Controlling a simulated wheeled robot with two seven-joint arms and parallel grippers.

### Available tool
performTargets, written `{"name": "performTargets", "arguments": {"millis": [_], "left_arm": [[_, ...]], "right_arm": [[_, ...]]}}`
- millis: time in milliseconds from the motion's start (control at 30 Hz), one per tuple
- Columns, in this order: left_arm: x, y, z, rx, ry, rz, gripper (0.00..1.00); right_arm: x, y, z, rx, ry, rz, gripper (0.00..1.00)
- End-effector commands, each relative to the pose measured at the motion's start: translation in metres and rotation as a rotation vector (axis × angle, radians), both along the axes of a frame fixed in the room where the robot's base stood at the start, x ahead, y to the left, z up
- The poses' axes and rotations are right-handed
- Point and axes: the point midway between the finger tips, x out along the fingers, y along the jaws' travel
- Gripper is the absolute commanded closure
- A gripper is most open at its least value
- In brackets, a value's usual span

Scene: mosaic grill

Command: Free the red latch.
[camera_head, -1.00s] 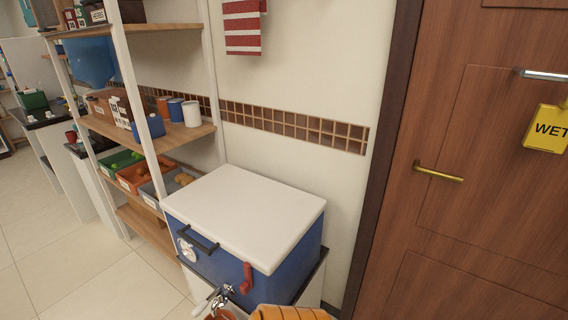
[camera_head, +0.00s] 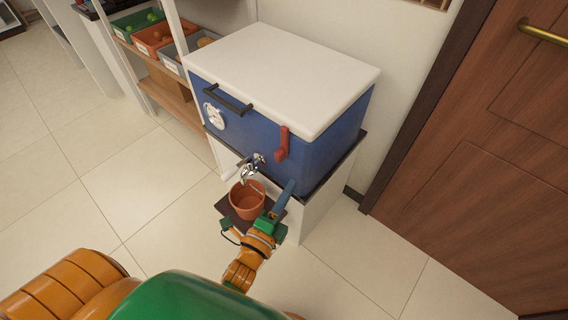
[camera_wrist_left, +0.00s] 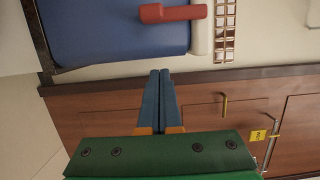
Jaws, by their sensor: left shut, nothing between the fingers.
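The red latch (camera_head: 282,143) sits on the front of a blue cooler box (camera_head: 330,145), near its front right corner, just below the white lid (camera_head: 290,75). It stands upright, with its upper end against the lid's edge. It also shows at the top of the left wrist view (camera_wrist_left: 172,13). My left gripper (camera_head: 291,184) is shut and empty, its blue fingers together. Its tips are below the latch and apart from it, near the box's lower edge. In the left wrist view the tips (camera_wrist_left: 160,73) point toward the box. My right gripper is not in view.
A metal tap (camera_head: 252,164) sticks out of the box's front, above a terracotta pot (camera_head: 247,200), close left of my left gripper. A black handle (camera_head: 228,98) and a round white badge are further left. A wooden door (camera_head: 480,190) is at right; shelves with bins stand behind left.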

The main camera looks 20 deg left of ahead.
Motion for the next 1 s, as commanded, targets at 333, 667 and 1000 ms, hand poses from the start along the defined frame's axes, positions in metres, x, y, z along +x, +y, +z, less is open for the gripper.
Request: {"name": "performTargets", "arguments": {"millis": [333, 667, 1000], "left_arm": [[0.067, 0.005, 0.001, 0.003, 0.003, -0.001, 1.0], [0.075, 0.032, 0.0, -0.004, 0.003, 0.0, 1.0], [0.075, 0.032, -0.001, -0.001, 0.002, 0.0, 1.0]], "right_arm": [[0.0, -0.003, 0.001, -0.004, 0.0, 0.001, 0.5], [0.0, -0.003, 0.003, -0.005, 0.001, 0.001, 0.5], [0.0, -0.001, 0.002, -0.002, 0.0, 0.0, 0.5]]}}
